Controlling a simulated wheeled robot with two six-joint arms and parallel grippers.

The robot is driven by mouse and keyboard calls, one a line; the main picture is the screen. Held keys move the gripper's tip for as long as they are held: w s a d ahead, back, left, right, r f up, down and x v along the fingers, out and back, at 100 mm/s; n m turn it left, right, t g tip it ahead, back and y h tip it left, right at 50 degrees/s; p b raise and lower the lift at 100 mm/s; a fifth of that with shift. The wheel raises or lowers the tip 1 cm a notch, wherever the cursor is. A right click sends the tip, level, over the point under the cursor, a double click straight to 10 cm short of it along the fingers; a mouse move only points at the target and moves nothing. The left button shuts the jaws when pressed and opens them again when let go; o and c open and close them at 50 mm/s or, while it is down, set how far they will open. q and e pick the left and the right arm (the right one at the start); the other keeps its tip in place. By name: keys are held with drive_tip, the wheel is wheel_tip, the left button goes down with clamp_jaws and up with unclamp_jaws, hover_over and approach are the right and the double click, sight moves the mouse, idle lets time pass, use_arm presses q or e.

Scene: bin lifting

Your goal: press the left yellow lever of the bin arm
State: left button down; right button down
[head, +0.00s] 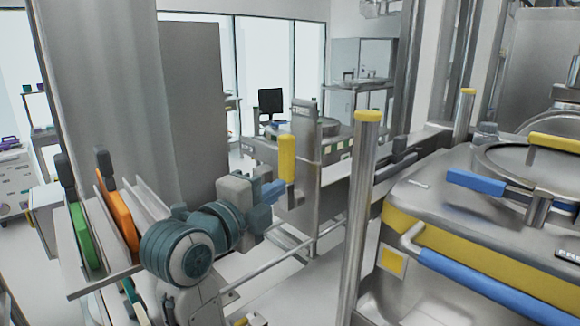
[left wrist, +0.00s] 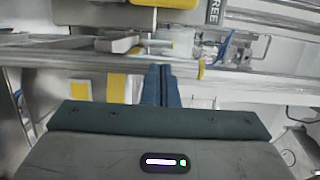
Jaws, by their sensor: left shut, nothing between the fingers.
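An upright yellow lever (head: 287,158) stands left of the middle in the head view. My left gripper (head: 274,189) is shut and empty, with its blue fingers at the lever's lower part; I cannot tell if they touch it. In the left wrist view the shut fingers (left wrist: 162,86) point away from the camera, toward a metal bar. I cannot tell which yellow part in that view is the lever. My right gripper is not in view.
A large steel bin (head: 450,200) with a yellow band and blue handles (head: 490,290) stands at the right. A steel post with a yellow cap (head: 367,116) rises between it and my left arm. A rack with green (head: 83,237) and orange (head: 117,219) items is at the left.

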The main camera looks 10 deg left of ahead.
sight(290, 166)
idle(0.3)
use_arm(q)
drive_tip(key=shift+w+a+p, duration=0.1)
drive_tip(key=shift+w+p, duration=2.95)
drive_tip(key=shift+w, duration=2.75)
